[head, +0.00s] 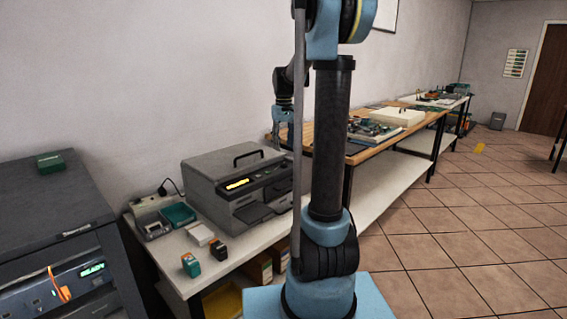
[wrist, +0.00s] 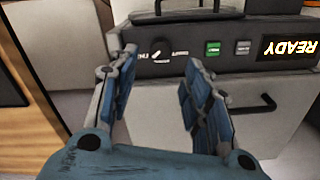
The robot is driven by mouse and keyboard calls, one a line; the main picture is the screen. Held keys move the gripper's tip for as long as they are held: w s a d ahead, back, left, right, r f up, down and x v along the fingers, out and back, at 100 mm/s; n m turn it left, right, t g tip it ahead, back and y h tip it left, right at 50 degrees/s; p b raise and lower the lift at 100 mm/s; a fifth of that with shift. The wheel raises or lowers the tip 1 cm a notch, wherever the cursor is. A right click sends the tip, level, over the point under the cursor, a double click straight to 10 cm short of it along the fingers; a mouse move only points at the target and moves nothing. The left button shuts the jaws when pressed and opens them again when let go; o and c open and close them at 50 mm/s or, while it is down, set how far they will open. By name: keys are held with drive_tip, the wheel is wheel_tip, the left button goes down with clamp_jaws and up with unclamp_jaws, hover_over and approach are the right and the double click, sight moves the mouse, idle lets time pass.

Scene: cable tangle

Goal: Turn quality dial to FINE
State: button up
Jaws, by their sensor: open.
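The grey printer-like machine (head: 235,180) stands on the white bench in the head view. In the wrist view its front panel (wrist: 220,60) fills the upper part. The small dark quality dial (wrist: 157,49) has a short slanted white mark beside it. Small labels flank the dial, too blurred to read surely. My gripper (wrist: 160,70) is open and empty, with blue-padded fingers left and right of the dial in the picture. I cannot tell whether they touch the panel. In the head view my gripper (head: 283,120) is up behind the machine's right side, partly hidden by my arm.
The panel also has a green button (wrist: 213,48), a dark button (wrist: 243,47) and a lit READY display (wrist: 290,47). A drawer handle (wrist: 255,106) sticks out. Small boxes (head: 191,265) lie on the bench. A dark cabinet (head: 50,210) stands at left.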

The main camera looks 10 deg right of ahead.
sight(284, 163)
wheel_tip(284, 163, down, 8)
drive_tip(key=shift+r, duration=0.1)
idle(0.4)
clamp_jaws()
